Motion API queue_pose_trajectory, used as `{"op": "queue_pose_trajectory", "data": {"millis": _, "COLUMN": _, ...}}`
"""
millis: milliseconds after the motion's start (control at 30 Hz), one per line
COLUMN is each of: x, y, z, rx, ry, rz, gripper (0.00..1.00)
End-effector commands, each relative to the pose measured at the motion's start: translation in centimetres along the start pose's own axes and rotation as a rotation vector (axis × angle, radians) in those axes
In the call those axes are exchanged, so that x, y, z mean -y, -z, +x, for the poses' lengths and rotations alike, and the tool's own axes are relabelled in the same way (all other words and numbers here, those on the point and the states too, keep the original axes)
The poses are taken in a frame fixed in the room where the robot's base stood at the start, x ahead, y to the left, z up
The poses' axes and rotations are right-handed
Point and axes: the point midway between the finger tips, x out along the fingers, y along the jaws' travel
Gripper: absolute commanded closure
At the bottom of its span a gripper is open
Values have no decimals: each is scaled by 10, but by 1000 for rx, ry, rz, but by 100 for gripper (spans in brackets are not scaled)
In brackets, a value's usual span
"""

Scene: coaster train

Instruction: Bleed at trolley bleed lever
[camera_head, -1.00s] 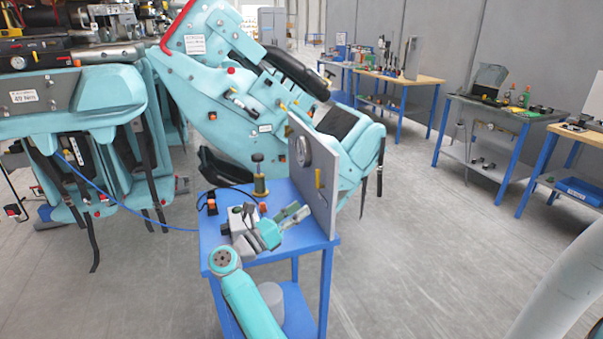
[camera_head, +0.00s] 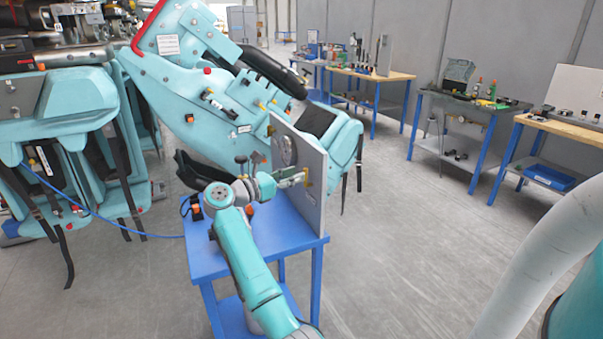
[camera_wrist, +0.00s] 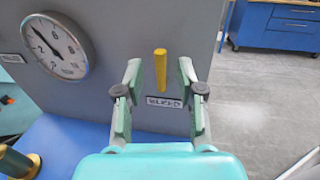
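The yellow bleed lever (camera_wrist: 160,68) stands upright on the grey panel (camera_wrist: 110,88) above a label that seems to read "BLEED". In the head view the lever (camera_head: 306,180) is on the panel (camera_head: 303,208), which stands on the blue trolley (camera_head: 207,262). My gripper (camera_wrist: 159,78) is open in the wrist view, with one finger on each side of the lever. I cannot tell whether either finger touches it. In the head view my gripper (camera_head: 295,178) is at the panel beside the lever.
A round pressure gauge (camera_wrist: 57,46) is on the panel left of the lever. A brass-based hand pump (camera_wrist: 16,162) stands on the trolley. A teal coaster car (camera_head: 225,110) stands behind the panel. Workbenches (camera_head: 450,100) are at the right, with clear floor between.

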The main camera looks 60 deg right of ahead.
Motion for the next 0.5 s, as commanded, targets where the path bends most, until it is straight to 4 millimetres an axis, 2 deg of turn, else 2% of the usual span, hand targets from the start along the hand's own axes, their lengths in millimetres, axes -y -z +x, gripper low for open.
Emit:
{"op": "queue_pose_trajectory", "data": {"millis": 33, "x": 1, "y": 0, "z": 9, "rx": 0, "ry": 3, "rz": 0, "gripper": 62}}
{"op": "queue_pose_trajectory", "data": {"millis": 200, "x": 0, "y": 0, "z": 27, "rx": 1, "ry": 2, "rz": 0, "gripper": 62}}
{"op": "queue_pose_trajectory", "data": {"millis": 500, "x": 0, "y": 0, "z": 35, "rx": 1, "ry": -1, "rz": 0, "gripper": 62}}
